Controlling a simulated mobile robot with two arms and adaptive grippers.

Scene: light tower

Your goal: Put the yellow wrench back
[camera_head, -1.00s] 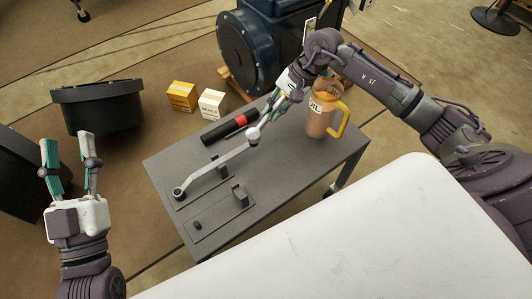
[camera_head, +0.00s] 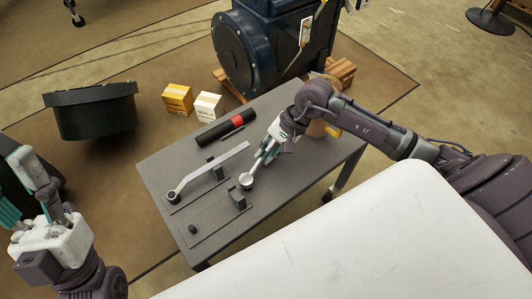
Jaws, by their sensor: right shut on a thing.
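My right gripper (camera_head: 262,160) is shut on a tool above the grey table (camera_head: 155,168). The tool's round silver end (camera_head: 246,181) points down and left, close to the upright post of the near holder (camera_head: 215,215). The fingers hide the rest of the tool, and no yellow shows on it. The near holder is an empty plate with a post and a small peg. A grey wrench (camera_head: 210,169) lies across the far holder. My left gripper (camera_head: 28,180) is open and empty at the left edge, away from the table.
The oil jug (camera_head: 317,129) is mostly hidden behind my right wrist. Yellow (camera_head: 177,98) and white (camera_head: 208,105) boxes stand beyond the table, beside a large blue machine (camera_head: 235,60).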

